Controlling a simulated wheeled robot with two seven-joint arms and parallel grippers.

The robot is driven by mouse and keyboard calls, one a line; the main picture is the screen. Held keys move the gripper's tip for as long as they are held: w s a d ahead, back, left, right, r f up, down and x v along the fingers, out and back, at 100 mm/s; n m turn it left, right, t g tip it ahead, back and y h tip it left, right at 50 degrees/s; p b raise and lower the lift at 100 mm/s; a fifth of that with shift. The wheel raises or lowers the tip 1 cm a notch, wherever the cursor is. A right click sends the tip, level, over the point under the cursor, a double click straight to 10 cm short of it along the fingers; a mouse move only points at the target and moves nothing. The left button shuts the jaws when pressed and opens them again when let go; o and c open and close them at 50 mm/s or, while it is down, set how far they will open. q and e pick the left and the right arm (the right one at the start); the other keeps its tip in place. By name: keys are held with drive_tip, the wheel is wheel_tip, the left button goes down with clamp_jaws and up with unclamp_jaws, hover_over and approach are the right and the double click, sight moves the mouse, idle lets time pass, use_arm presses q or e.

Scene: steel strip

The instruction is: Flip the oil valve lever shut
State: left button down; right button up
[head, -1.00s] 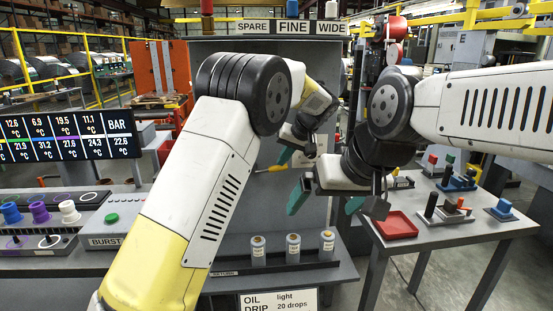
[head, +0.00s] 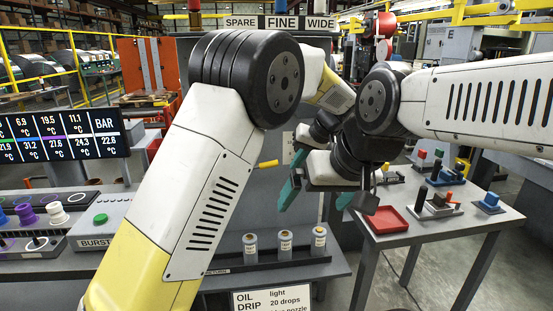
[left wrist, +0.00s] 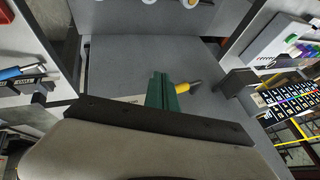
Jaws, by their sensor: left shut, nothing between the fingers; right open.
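The valve lever shows a yellow grip (head: 268,164) against the grey panel in the head view, lying nearly level. In the left wrist view the yellow lever (left wrist: 182,88) with its grey end lies just right of my left fingers. My left gripper (head: 299,158) is shut and empty, to the right of the lever in the head view; it also shows in the left wrist view (left wrist: 161,90). Whether it touches the lever is unclear. The valve body is not clearly visible. My right gripper (head: 318,196) is open and empty, below and in front of the left one.
Three small grey bottles (head: 285,243) stand on a lower shelf. A burst box with a green button (head: 100,219) stands left. An oil drip sign (head: 273,301) is at the bottom.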

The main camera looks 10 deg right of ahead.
use_arm(q)
drive_tip(key=shift+s+d, duration=0.75)
drive_tip(key=shift+s, duration=0.35)
drive_tip(key=shift+r, duration=0.1)
drive_tip(key=s+a+r+g+h, duration=0.1)
drive_tip(key=s+a+r+h, duration=0.15)
drive_tip(key=a, duration=0.75)
drive_tip(key=s+a+r+g+h, duration=0.1)
drive_tip(key=s+a+r, duration=0.3)
drive_tip(key=a, duration=0.7)
drive_tip(key=s+a+t+h, duration=0.1)
drive_tip(key=s+a, duration=0.5)
drive_tip(key=s, duration=0.3)
drive_tip(key=s+a+f+t+h, duration=0.1)
drive_tip(key=s+a, duration=0.5)
drive_tip(key=s, duration=0.4)
drive_tip(key=shift+s+n+t+h, duration=0.3)
drive_tip(key=shift+h, duration=0.05)
